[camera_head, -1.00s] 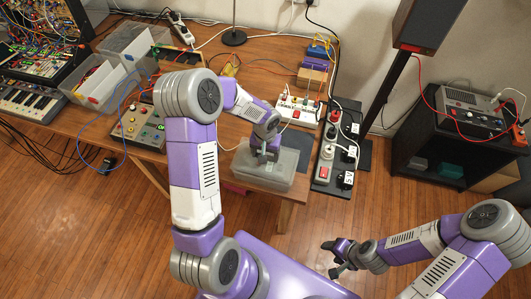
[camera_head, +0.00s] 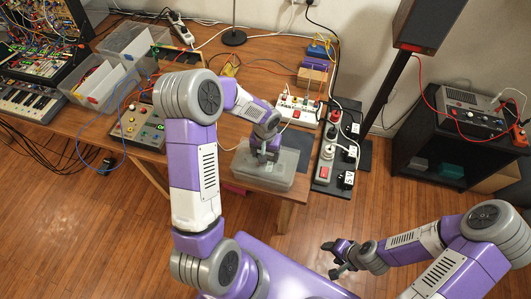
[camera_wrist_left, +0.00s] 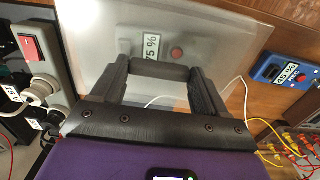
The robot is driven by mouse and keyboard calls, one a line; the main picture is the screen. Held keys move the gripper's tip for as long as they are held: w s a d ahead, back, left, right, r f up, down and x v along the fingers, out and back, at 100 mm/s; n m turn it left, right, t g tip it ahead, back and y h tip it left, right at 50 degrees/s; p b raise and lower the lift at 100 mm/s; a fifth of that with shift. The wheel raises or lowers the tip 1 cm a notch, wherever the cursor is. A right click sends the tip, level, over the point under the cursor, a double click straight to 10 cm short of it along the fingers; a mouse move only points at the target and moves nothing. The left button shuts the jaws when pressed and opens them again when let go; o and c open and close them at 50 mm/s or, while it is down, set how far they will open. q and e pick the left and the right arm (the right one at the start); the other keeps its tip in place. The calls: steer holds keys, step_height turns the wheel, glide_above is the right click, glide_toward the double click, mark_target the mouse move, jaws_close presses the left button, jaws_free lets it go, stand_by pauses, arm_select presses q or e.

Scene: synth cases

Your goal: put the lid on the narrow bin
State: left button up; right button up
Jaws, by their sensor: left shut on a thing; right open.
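My left gripper (camera_head: 266,157) is over a translucent grey bin (camera_head: 262,180) at the table's front edge. It is shut on the dark handle (camera_wrist_left: 160,72) of a pale translucent lid (camera_wrist_left: 95,45), which the left wrist view shows in front of the fingers. In the head view the lid lies level over the bin's top; I cannot tell whether it is fully seated. A "75 %" label (camera_wrist_left: 151,47) shows at the lid in the wrist view. My right gripper (camera_head: 338,258) is open and empty over the floor, away from the table.
Clear bins (camera_head: 98,82) stand at the table's left. A control box with knobs (camera_head: 138,127) is left of the grey bin. Cables cross the table.

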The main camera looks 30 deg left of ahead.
stand_by(0.5)
arm_select(q)
steer(key=shift+f+b, duration=0.2)
steer(key=shift+b, duration=0.15)
steer(key=shift+f+b, duration=0.3)
steer(key=shift+f, duration=0.05)
steer(key=shift+f+b, duration=0.4)
steer(key=o, duration=1.1)
steer(key=shift+r+p, duration=0.75)
steer(key=shift+r, duration=3.1)
